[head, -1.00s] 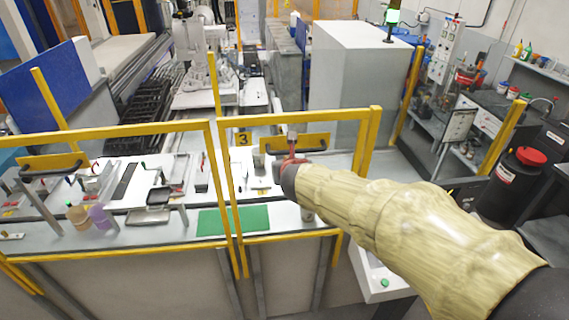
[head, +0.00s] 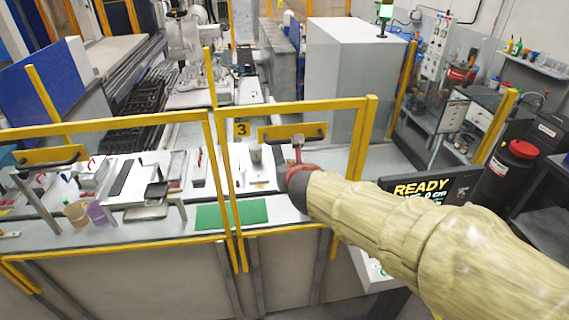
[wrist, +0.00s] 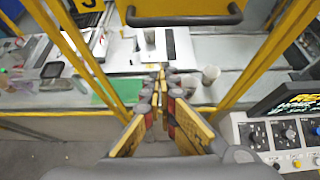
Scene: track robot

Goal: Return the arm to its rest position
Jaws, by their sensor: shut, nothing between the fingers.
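My arm, in a pale yellow ribbed sleeve, reaches in from the lower right of the head view. My gripper (head: 297,143) is at its end, in front of the yellow-framed guard. Its tip overlaps the dark door handle (head: 280,139) in the head view; I cannot tell the gap there. In the wrist view my gripper (wrist: 163,73) points forward with its fingertips together and nothing between them. The handle (wrist: 183,20) shows beyond and above the fingertips, apart from them in the picture.
The yellow guard frame (head: 226,170) stands before a bench with a green mat (head: 231,214), tools and cups. A screen reading READY (head: 430,188) is partly behind my arm. A control panel with knobs (wrist: 275,135) is at right. A black drum (head: 510,170) stands further right.

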